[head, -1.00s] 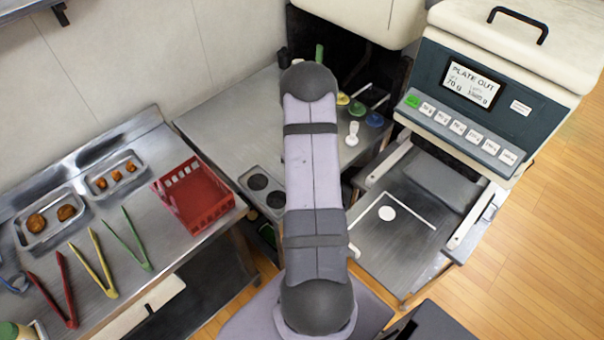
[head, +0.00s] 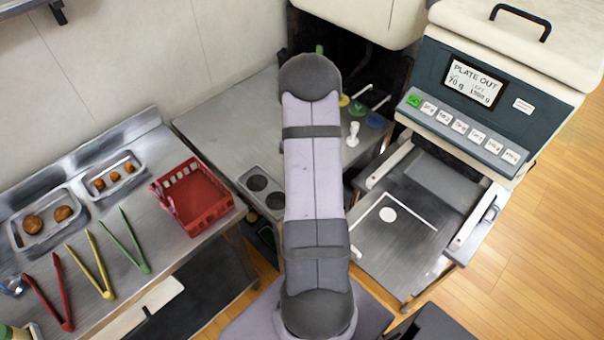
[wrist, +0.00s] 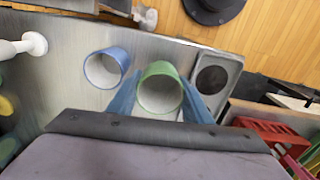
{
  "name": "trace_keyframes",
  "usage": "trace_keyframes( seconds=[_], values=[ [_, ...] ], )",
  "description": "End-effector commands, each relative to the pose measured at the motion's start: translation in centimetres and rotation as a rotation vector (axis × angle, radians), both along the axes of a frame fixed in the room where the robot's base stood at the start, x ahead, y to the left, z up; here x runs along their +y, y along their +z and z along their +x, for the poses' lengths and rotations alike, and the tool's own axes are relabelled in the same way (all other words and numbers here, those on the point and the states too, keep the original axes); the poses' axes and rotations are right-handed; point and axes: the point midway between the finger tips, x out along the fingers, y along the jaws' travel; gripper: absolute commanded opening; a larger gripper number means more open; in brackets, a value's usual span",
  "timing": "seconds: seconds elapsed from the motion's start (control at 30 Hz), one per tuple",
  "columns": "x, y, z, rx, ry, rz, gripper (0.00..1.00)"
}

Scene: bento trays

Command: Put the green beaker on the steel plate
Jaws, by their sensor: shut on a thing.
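The green beaker (wrist: 160,90) is in the wrist view, its open mouth towards the camera and its inside pale. My gripper (wrist: 160,98) is shut on it, with a blue finger on either side. The steel plate (head: 390,255) is in the head view at right, drawn out below the machine with the "PLATE OUT" screen. It has a white round spot on it, and nothing stands on it. In the head view my arm hides the gripper and the green beaker.
A blue cup (wrist: 104,68) stands close beside the green beaker. A holder with dark round wells (head: 264,186) and a white stamp-like object (head: 353,134) are on the steel counter (head: 225,130). A red basket (head: 195,192), tongs and food trays are on the left table.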

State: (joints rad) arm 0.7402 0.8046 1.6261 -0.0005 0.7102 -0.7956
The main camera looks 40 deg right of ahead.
Motion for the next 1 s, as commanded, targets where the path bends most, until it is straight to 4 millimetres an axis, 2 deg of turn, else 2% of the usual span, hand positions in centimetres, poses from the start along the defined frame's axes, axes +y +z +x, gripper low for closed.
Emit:
trace_keyframes(
  seconds=[0.3, 0.5, 0.77, 0.87, 1.0],
  values=[
    [-0.1, 4.6, 0.1, -0.003, 0.0, -0.002, 0.2],
    [0.0, 5.8, 0.0, -0.001, 0.0, 0.0, 0.2],
    [-0.4, 5.6, -0.4, 0.0, -0.013, 0.0, 0.2],
    [-1.4, 5.0, -1.4, 0.0, -0.042, 0.0, 0.2],
    [-4.0, 3.7, -4.0, 0.0, -0.123, -0.001, 0.2]
  ],
)
